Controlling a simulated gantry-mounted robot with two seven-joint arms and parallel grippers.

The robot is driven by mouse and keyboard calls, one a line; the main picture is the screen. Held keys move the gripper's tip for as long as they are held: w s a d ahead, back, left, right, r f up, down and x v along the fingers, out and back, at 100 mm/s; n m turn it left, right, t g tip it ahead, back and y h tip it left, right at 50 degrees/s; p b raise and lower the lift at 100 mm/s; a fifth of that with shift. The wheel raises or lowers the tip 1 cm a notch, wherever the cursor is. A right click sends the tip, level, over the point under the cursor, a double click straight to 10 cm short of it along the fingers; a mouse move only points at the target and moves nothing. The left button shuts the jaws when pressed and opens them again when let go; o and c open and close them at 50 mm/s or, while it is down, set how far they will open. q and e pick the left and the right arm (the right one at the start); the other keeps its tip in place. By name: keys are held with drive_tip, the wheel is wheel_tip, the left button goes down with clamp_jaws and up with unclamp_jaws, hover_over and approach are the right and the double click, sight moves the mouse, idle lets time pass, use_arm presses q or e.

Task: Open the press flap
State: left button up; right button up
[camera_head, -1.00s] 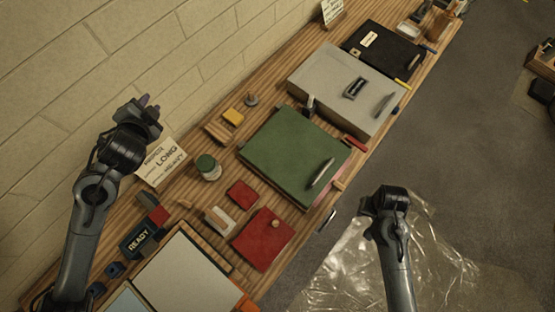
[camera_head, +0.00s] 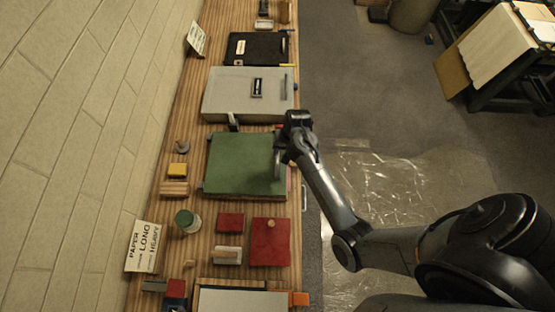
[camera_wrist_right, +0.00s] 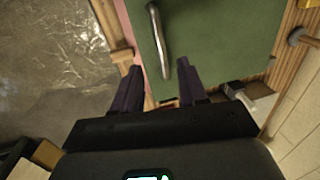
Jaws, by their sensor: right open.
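The press flap (camera_head: 238,165) is a flat green panel lying closed in the middle of the bench. Its metal bar handle (camera_head: 277,168) is near the right edge. My right gripper (camera_head: 284,153) is at that edge, over the handle, and hides part of it. In the right wrist view the green flap (camera_wrist_right: 210,35) fills the upper middle. The fingers of my right gripper (camera_wrist_right: 159,68) are apart, and the near end of the handle (camera_wrist_right: 156,35) shows between their tips. I cannot tell whether they touch it. My left gripper is out of view.
A grey box (camera_head: 225,95) and a black case (camera_head: 270,48) lie beyond the flap. A green-lidded jar (camera_head: 187,220), red pads (camera_head: 271,243) and a paper sign (camera_head: 142,246) are on the near side. Plastic sheeting (camera_head: 380,190) covers the floor at right.

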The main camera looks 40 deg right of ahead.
sight(278, 163)
drive_tip(key=f, duration=0.2)
drive_tip(key=a+f, duration=0.1)
drive_tip(key=f, duration=0.2)
drive_tip(key=w+f, duration=0.1)
drive_tip(key=f, duration=0.1)
drive_tip(key=shift+a+f, duration=0.15)
drive_tip(key=shift+f, duration=0.2)
clamp_jaws()
